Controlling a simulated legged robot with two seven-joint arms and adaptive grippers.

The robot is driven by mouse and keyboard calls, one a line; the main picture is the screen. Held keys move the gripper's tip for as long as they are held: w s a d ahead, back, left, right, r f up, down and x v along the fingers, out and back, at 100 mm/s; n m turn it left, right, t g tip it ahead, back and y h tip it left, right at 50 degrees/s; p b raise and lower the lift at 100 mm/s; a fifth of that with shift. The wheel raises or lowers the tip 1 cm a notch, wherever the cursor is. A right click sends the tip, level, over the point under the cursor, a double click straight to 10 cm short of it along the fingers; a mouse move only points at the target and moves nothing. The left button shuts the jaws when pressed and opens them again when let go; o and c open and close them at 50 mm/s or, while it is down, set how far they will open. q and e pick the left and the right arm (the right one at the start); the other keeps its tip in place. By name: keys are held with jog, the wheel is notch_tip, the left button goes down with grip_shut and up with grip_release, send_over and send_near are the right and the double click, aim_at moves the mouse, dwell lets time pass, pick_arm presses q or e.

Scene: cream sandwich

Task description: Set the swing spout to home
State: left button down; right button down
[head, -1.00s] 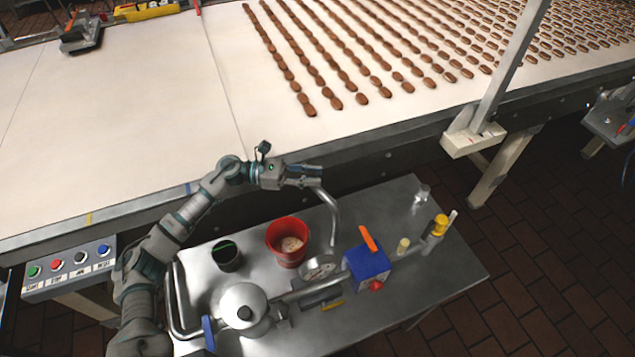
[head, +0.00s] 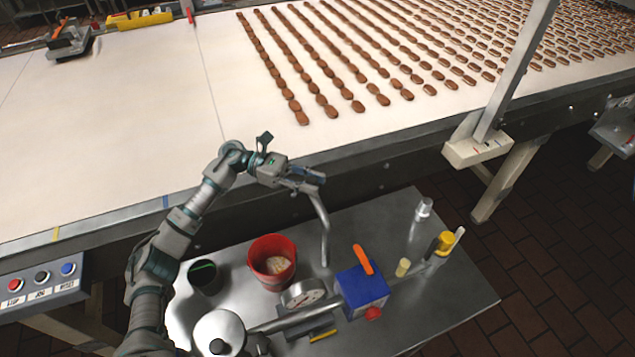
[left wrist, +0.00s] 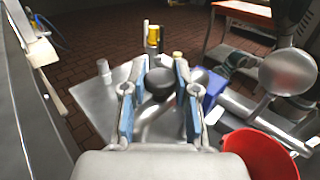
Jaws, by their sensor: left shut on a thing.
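The swing spout (head: 322,228) is a bent grey metal tube rising from the steel cart, behind the blue block. My left gripper (head: 316,181) is shut at the spout's upper end, close to the conveyor's front edge. In the left wrist view, the blue-padded fingers (left wrist: 160,72) stand on either side of the spout's dark round end (left wrist: 160,84), with the grey tube below it. The exact contact is partly hidden in the head view. The red bucket (head: 272,278), with pale contents, stands left of the spout. My right gripper is not seen.
The cart (head: 455,312) also carries a dial gauge (head: 303,294), a blue block (head: 360,290) with an orange lever (head: 363,260), a dark cup (head: 206,280) and a yellow-capped fitting (head: 445,241). The conveyor (head: 120,140) with rows of brown biscuits runs behind.

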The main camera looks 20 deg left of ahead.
pick_arm(q)
jog(key=shift+w+r, duration=0.1)
dwell(0.3)
jog(key=c, duration=1.2)
grip_release()
jog(key=o, duration=0.3)
jog(key=shift+w, duration=0.1)
jog(key=shift+o, duration=0.2)
jog(key=shift+a, duration=0.15)
jog(key=w+a, duration=0.1)
jog(key=a, duration=1.1)
jog(key=shift+f, duration=0.2)
jog(key=shift+d, duration=0.1)
